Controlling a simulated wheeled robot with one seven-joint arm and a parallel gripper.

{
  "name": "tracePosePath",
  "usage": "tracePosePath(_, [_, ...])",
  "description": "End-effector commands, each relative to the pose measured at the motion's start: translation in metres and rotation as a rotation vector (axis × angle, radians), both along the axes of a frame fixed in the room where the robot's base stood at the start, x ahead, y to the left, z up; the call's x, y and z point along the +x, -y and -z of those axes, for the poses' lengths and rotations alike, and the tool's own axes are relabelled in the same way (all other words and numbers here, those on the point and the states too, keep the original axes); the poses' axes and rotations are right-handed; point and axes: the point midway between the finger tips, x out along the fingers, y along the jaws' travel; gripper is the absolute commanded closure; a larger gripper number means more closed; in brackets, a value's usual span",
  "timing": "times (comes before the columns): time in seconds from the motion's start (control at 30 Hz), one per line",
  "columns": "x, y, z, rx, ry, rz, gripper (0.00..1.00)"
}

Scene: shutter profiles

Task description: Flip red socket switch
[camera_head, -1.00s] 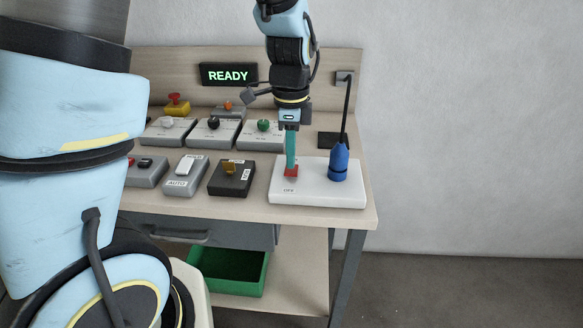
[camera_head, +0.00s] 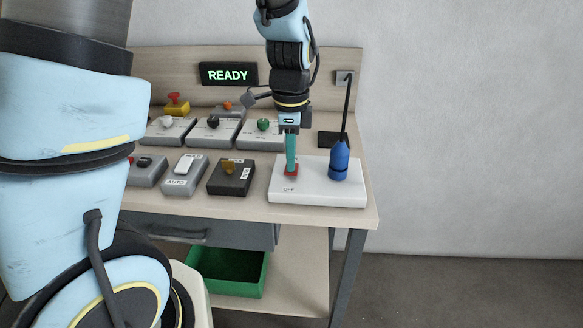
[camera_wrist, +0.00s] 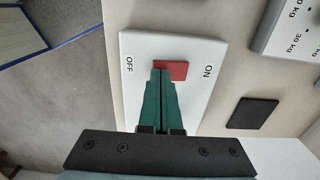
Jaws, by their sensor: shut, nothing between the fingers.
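The red switch (camera_head: 291,172) sits on a white socket panel (camera_head: 318,196) at the right front of the table. In the wrist view the red switch (camera_wrist: 172,70) is on the white panel (camera_wrist: 200,48), between the printed words OFF and ON. My gripper (camera_head: 291,172) points down with its green fingers shut and empty. The fingertips (camera_wrist: 160,72) are at the switch, on its OFF-side part, and appear to touch it. They hide part of the switch. A blue plug (camera_head: 339,163) stands in the right side of the panel.
Several grey control boxes with knobs and switches stand left of the panel, the nearest a black box (camera_head: 231,177) with a yellow-brown switch. A display (camera_head: 228,74) reads READY. A black cable (camera_head: 346,110) rises behind the plug. A green bin (camera_head: 228,268) is below.

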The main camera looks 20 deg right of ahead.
Motion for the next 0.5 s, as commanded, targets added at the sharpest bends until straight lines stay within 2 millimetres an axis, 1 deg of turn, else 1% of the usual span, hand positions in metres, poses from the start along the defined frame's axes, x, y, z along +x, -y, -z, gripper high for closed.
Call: tracePosePath(0.5, [0.0, -0.0001, 0.0081, 0.0, 0.0, 0.0, 1.0])
